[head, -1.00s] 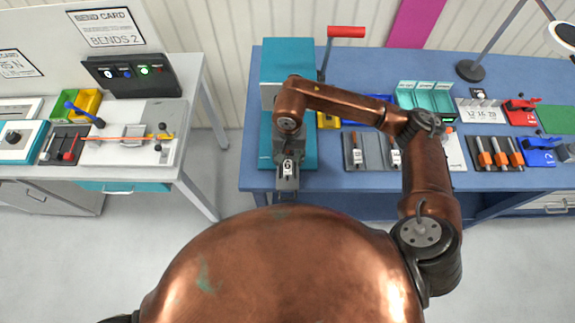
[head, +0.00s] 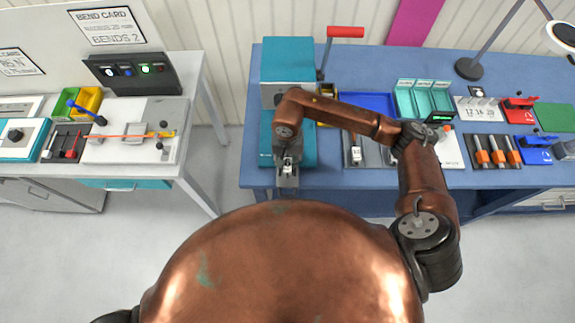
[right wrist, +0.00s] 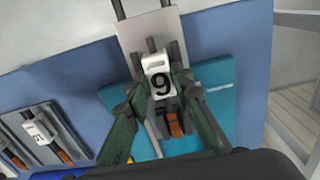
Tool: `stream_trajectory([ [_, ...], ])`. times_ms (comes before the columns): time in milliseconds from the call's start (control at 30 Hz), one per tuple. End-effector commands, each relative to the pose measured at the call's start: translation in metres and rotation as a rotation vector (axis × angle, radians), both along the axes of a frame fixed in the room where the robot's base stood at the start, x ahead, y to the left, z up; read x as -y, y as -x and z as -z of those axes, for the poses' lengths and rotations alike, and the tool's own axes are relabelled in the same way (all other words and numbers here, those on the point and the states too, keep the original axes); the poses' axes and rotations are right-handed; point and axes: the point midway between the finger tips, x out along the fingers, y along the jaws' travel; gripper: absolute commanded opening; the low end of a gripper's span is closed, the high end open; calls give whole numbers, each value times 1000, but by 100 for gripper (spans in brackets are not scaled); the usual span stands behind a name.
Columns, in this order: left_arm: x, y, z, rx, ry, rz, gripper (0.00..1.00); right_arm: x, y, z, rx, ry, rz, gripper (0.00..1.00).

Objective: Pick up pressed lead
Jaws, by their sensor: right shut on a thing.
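My right gripper (head: 287,172) is in front of the teal press (head: 288,60), over the front edge of the blue bench. In the right wrist view its two dark fingers (right wrist: 160,92) are closed on the pressed lead, a piece with a white block (right wrist: 158,75) marked like a 9 and a short orange-brown part (right wrist: 174,123). The white block also shows small in the head view (head: 287,169). A pale grey plate (right wrist: 140,30) lies behind it, partly hidden. Whether the lead touches anything is unclear. My left gripper is out of view.
The press has a red-handled lever (head: 345,32). Right of it are a grey rack (head: 357,138) with a tagged lead, a blue tray (head: 368,101), teal bins (head: 425,98) and orange-handled pieces (head: 497,157). A grey-white table (head: 197,100) stands left, across a floor gap.

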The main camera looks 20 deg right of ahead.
Motion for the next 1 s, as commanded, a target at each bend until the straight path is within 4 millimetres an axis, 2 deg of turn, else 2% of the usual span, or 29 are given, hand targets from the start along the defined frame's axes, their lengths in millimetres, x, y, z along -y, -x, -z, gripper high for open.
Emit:
stream_trajectory([
  [233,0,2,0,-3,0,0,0,0,0,0,1,0,0,0],
  [733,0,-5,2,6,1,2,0,0,-1,-4,1,-1,-1,0],
  [867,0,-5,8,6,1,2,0,0,-2,-15,5,-1,-2,0],
  [967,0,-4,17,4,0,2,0,0,-2,-32,7,0,-3,0],
  [1000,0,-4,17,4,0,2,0,-6,6,-40,5,-3,-7,0],
])
